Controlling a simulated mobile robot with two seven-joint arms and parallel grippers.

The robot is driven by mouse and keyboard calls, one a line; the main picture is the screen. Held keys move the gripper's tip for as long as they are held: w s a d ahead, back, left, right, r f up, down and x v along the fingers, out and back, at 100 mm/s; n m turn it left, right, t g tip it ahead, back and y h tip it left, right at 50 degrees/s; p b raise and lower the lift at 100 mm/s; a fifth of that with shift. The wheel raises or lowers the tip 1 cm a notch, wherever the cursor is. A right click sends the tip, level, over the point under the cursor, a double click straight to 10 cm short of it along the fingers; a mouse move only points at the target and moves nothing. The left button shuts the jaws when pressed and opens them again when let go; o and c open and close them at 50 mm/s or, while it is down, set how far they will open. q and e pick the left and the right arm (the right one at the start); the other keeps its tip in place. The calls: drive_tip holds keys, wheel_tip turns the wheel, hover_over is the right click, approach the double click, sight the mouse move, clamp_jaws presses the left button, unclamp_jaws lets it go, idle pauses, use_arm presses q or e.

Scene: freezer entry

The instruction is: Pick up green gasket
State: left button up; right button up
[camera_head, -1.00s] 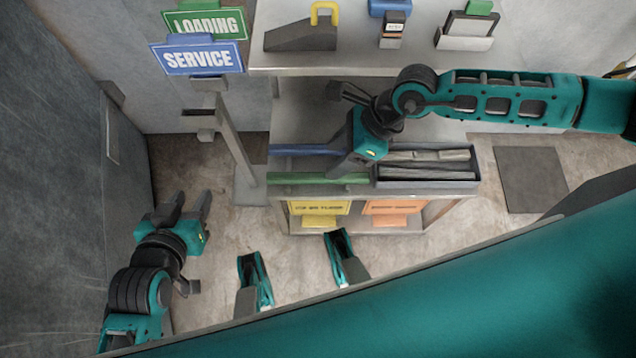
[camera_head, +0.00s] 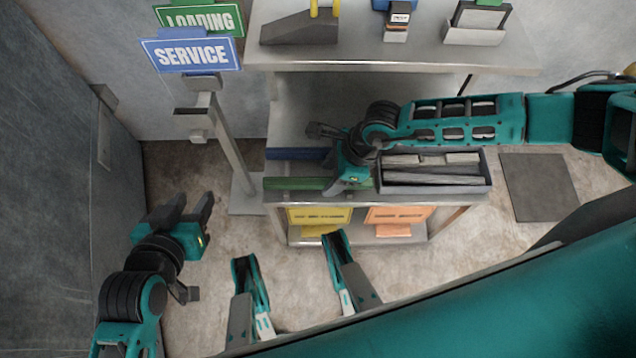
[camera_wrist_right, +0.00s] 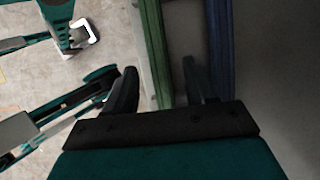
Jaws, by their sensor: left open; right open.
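The green gasket (camera_head: 300,184) is a long green strip lying along the front edge of the lower shelf. My right gripper (camera_wrist_right: 160,85) is open and empty, with one finger on the outer side of the green strip and the other over by the blue strip. I cannot tell whether it touches either. My left gripper (camera_head: 190,210) is open and empty over the floor at the left.
A blue strip (camera_head: 292,154) lies behind the green one. A dark tray (camera_head: 440,187) of grey strips sits just right of my right gripper. An upper shelf (camera_head: 400,60) overhangs behind. A sign post (camera_head: 230,145) stands at the left. Yellow (camera_head: 318,216) and orange (camera_head: 398,215) cards hang below.

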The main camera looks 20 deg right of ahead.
drive_tip(key=shift+w+a+f, duration=0.1)
drive_tip(key=shift+a+f, duration=0.15)
drive_tip(key=shift+f, duration=0.45)
clamp_jaws()
